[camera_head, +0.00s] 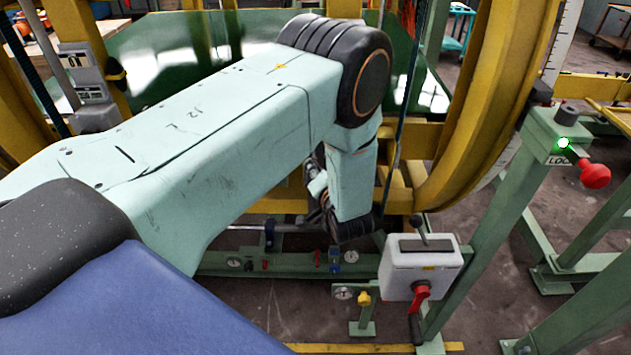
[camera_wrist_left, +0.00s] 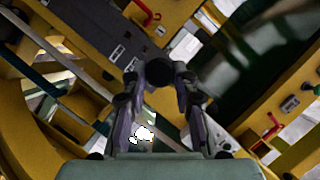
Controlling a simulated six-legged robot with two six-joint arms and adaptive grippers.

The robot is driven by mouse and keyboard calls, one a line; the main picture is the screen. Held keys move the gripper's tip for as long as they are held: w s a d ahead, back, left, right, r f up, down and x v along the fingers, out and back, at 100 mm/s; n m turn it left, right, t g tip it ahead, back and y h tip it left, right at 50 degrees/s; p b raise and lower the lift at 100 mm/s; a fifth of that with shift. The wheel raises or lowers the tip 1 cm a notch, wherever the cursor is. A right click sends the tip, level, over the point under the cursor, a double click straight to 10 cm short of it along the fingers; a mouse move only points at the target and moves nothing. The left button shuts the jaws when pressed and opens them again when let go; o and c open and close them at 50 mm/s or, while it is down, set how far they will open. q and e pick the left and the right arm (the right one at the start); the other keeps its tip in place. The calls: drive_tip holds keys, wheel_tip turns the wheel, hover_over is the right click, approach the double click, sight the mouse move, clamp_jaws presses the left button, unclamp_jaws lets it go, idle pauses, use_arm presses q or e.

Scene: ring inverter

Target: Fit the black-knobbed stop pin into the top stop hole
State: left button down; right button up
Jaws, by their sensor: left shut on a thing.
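In the left wrist view, my left gripper (camera_wrist_left: 158,84) has both fingers closed in around a round black knob (camera_wrist_left: 159,70), which fits the black-knobbed stop pin. The pin's shaft cannot be made out. In the head view, my left arm reaches across the middle and bends down at a dark elbow joint. The gripper there is mostly hidden behind the forearm. The top stop hole cannot be made out in either view. My right gripper is not in view.
A large yellow ring (camera_head: 487,105) rises right of my arm. A green post (camera_head: 540,130) carries a red knob (camera_head: 595,175), a green light and a lock label. A white box (camera_head: 425,268) with a red handle stands below. Yellow framework surrounds the gripper in the wrist view.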

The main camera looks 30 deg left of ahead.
use_arm(q)
drive_tip(key=shift+w+d+r, duration=0.1)
drive_tip(key=shift+w+r, duration=0.1)
drive_tip(key=shift+w, duration=0.15)
drive_tip(key=shift+r+b, duration=0.1)
drive_tip(key=shift+b, duration=0.2)
drive_tip(key=shift+w+a, duration=0.3)
drive_tip(key=shift+a, duration=0.25)
drive_tip(key=shift+w+d, duration=0.1)
drive_tip(key=shift+d, duration=0.25)
drive_tip(key=shift+s+a, duration=0.2)
drive_tip(key=shift+s, duration=0.05)
drive_tip(key=shift+w+a+f, duration=0.1)
drive_tip(key=shift+a+f, duration=0.1)
drive_tip(key=shift+f, duration=0.1)
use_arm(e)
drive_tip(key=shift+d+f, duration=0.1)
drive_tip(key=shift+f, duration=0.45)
use_arm(q)
drive_tip(key=shift+d, duration=0.15)
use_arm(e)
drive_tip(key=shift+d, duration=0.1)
